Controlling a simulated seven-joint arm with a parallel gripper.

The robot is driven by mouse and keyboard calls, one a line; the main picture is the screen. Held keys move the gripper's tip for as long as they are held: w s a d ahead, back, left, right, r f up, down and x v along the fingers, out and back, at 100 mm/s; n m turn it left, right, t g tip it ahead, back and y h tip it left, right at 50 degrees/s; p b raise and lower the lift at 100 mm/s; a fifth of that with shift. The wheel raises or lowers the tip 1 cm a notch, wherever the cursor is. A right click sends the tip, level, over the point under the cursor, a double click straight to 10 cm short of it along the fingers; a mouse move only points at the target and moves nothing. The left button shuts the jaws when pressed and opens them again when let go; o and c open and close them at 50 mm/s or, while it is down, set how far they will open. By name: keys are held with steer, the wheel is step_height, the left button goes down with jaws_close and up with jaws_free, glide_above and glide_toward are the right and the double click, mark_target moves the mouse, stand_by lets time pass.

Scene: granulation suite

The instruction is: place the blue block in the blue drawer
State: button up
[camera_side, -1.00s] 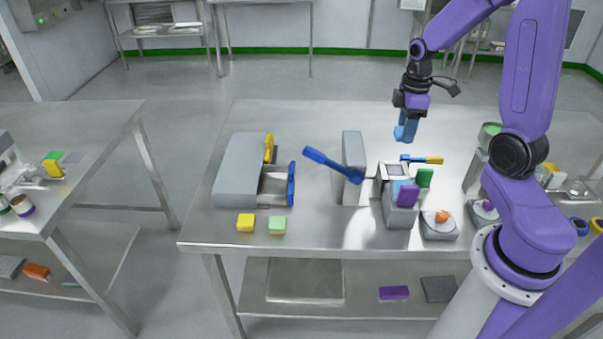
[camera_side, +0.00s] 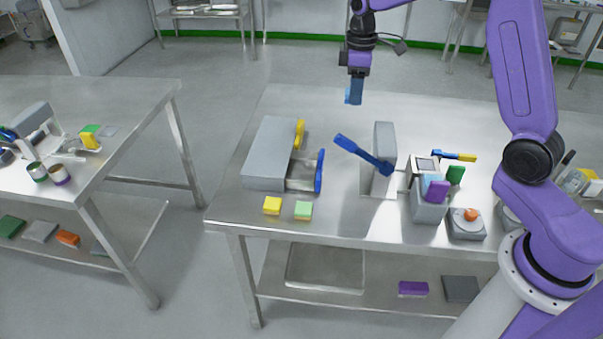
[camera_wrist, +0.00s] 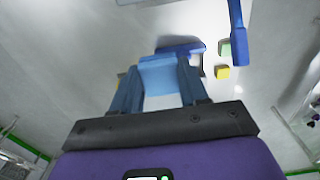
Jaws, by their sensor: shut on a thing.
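My gripper (camera_side: 355,93) is high above the far side of the table, with its blue fingers pointing down. It is shut on the light blue block (camera_wrist: 161,75), which sits between the two fingers in the wrist view. In the side view the block is small and partly covered by the fingers. The grey drawer cabinet (camera_side: 269,153) stands to the lower left of my gripper. Its blue drawer, with a blue handle (camera_side: 319,172), is pulled out to the right. The blue handle also shows beyond the block in the wrist view (camera_wrist: 182,47).
A yellow handle (camera_side: 299,134) is on the cabinet's far part. A grey upright with a blue lever (camera_side: 362,153) stands right of the open drawer. A yellow block (camera_side: 272,205) and a green-topped block (camera_side: 303,210) lie in front. Bins and devices crowd the right.

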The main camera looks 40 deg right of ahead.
glide_above(303, 173)
steer(key=f, duration=0.1)
step_height(303, 173, down, 17)
steer(key=shift+r, duration=0.1)
steer(key=shift+f, duration=2)
steer(key=shift+a+f, duration=0.1)
steer(key=o, duration=1)
steer(key=shift+o, duration=0.2)
step_height(303, 173, up, 12)
